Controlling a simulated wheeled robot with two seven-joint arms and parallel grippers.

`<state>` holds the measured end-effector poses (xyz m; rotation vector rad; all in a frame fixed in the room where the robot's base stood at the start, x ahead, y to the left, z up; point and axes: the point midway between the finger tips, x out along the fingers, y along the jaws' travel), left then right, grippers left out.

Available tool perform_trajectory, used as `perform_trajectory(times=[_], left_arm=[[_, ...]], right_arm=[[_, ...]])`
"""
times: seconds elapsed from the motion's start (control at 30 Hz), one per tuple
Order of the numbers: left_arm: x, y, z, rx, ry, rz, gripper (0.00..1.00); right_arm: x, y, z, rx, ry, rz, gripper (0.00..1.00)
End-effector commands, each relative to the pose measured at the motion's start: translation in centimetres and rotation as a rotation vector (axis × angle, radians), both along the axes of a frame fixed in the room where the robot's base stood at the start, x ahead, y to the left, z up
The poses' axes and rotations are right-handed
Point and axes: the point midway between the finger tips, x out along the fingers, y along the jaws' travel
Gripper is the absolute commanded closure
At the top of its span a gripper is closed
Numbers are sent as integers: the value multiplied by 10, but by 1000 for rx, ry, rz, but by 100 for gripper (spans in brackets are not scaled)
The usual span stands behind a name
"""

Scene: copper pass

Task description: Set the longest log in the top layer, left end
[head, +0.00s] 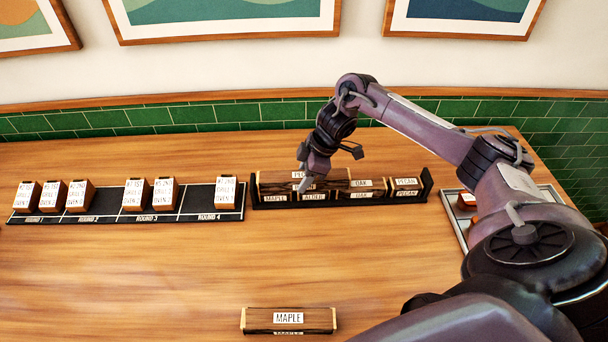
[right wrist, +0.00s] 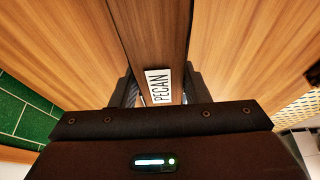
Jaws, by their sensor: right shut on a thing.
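A long dark-brown log marked PECAN (head: 275,176) is at the left end of the black rack (head: 428,190). It lies level above the shorter maple (head: 275,198) and alder (head: 313,198) logs. I cannot tell whether it rests on them or hangs slightly above. My right gripper (head: 309,182) points down and is shut on this log near its middle. In the right wrist view the log (right wrist: 150,35) runs between the fingers, with its PECAN label showing. To its right in the rack are an oak log (head: 361,184) and a short pecan log (head: 405,183). My left gripper is not in view.
A maple log (head: 258,320) lies at the table's front. A black round board (head: 197,200) with several small labelled blocks stands left of the rack. A metal tray (head: 462,232) is at right, partly behind my right arm. The middle of the table is clear.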

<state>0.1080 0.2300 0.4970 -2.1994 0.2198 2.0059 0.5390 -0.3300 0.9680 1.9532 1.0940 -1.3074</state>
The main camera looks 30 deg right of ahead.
Motion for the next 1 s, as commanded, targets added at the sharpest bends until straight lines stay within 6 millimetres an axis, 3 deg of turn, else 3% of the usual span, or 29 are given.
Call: perform_trajectory(times=[0.1, 0.13, 0.3, 0.67, 0.9, 1.0], left_arm=[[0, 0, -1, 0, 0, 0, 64], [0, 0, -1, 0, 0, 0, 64], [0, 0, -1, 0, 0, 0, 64], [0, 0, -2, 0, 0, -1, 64], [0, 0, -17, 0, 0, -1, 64], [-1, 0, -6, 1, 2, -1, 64]], right_arm=[[0, 0, -2, 0, -1, 0, 90], [0, 0, -2, 0, 0, 0, 56], [0, 0, -2, 0, 0, 0, 37], [0, -2, 4, 0, -2, 0, 37], [-9, -17, 44, -2, -5, 0, 37], [-13, -26, 71, -5, -6, -1, 37]])
